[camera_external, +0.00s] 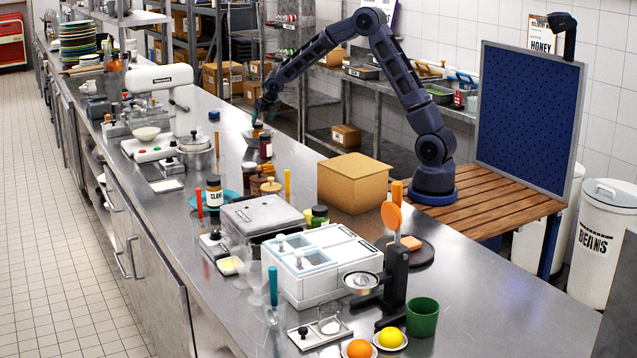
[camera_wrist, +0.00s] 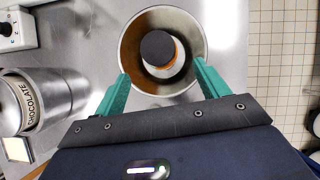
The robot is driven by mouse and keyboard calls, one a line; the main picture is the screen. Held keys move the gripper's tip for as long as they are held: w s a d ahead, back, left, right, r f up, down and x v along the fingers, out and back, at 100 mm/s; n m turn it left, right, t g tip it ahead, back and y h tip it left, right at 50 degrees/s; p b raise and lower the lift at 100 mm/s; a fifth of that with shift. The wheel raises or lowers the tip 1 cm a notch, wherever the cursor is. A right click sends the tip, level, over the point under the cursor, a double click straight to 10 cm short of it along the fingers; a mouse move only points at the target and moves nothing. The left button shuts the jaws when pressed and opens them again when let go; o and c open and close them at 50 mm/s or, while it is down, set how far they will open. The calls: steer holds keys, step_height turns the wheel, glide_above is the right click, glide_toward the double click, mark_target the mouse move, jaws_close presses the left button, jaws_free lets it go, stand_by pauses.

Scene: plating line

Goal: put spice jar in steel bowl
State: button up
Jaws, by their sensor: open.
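The steel bowl (camera_wrist: 133,48) stands on the counter below my gripper in the wrist view; its rim (camera_external: 248,136) shows small in the outside view. The spice jar (camera_wrist: 158,46), with a round dark lid and an orange-brown body, is inside the bowl, seen from above. A bit of it (camera_external: 257,127) shows under my gripper in the outside view. My gripper (camera_wrist: 160,70) is open, its teal fingers apart at the near side of the bowl, with nothing held. In the outside view my gripper (camera_external: 263,110) points down over the bowl. The jar's base is hidden.
A chocolate-labelled canister (camera_wrist: 42,102) lies to the left in the wrist view. A cardboard box (camera_external: 352,183) and a white mixer (camera_external: 165,90) are on the counter. Bare steel lies around the bowl.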

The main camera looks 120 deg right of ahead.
steer(key=w+a+r+m, duration=0.25)
steer(key=a+r, duration=0.35)
steer(key=a, duration=0.3)
steer(key=w+a+r+m, duration=0.1)
steer(key=w+a+r, duration=0.35)
steer(key=a, duration=0.45)
steer(key=a+r+m+t+y, duration=0.1)
steer(key=a+r+m, duration=0.25)
steer(key=a, duration=0.65)
steer(key=a+r+m+t, duration=0.15)
steer(key=a+r, duration=0.25)
steer(key=a, duration=0.7)
steer(key=s+a+r+m+y, duration=0.1)
steer(key=s+a+m, duration=0.25)
steer(key=a, duration=0.55)
steer(key=s+a+r+m+y, duration=0.15)
steer(key=s+a, duration=0.25)
steer(key=a, duration=0.5)
steer(key=s+a+f+m+y, duration=0.1)
steer(key=s+a+m, duration=0.2)
steer(key=s+a, duration=0.4)
steer(key=s+a+f+m+t+y, duration=0.1)
steer(key=s+a+m, duration=0.2)
steer(key=s+a, duration=0.4)
steer(key=shift+s+f, duration=0.2)
steer(key=shift+f, duration=0.15)
